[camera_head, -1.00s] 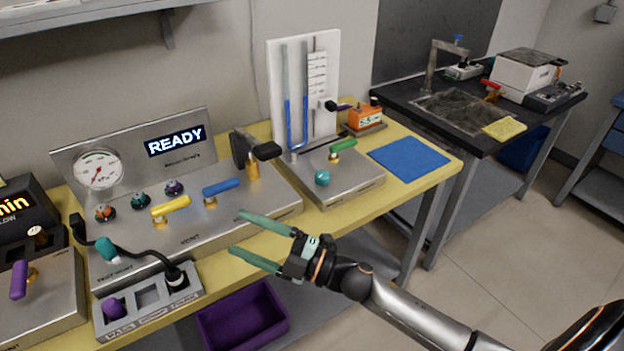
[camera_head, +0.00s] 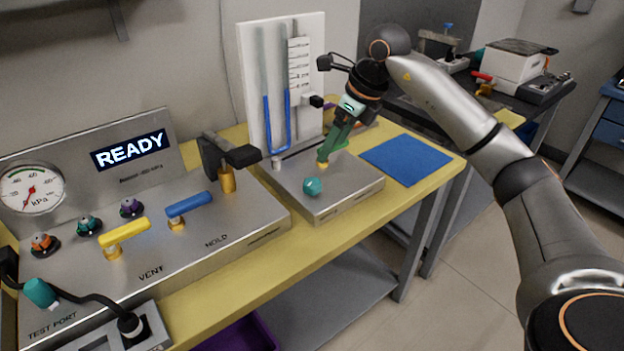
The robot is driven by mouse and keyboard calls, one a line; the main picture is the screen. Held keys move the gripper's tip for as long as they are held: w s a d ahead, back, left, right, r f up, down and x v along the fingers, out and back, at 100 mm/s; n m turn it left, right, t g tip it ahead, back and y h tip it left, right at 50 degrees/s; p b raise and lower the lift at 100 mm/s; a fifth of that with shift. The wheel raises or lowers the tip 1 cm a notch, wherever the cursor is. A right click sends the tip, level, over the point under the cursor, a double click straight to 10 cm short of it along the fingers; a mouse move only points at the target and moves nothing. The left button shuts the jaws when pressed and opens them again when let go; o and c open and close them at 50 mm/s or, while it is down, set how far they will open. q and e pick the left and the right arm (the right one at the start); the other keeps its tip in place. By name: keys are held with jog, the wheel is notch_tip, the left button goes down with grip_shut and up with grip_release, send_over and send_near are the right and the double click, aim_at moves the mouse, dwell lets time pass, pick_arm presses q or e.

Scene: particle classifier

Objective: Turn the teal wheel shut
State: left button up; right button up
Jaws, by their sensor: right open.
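Several teal parts show, and I cannot tell for certain which is the teal wheel. A teal round knob (camera_head: 313,187) sits on the metal base of the manometer stand. A teal cylinder (camera_head: 41,292) lies by the test port. My right gripper (camera_head: 327,156) points down over the manometer base, just behind and right of the round knob and apart from it. It is open, its green fingers overlapping in view, and they largely hide the green lever there. My left gripper is out of view.
The manometer board (camera_head: 284,85) with its blue tube stands behind the base. Yellow (camera_head: 125,232) and blue (camera_head: 188,204) levers and a black-handled valve (camera_head: 230,155) stand on the left panel. A blue mat (camera_head: 406,160) lies flat to the right. The display reads READY.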

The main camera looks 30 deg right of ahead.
aim_at(313, 182)
jog(key=x, duration=1.1)
jog(key=shift+w+a+f+b, duration=0.15)
jog(key=shift+a+f+b, duration=0.15)
jog(key=shift+b, duration=0.1)
grip_shut()
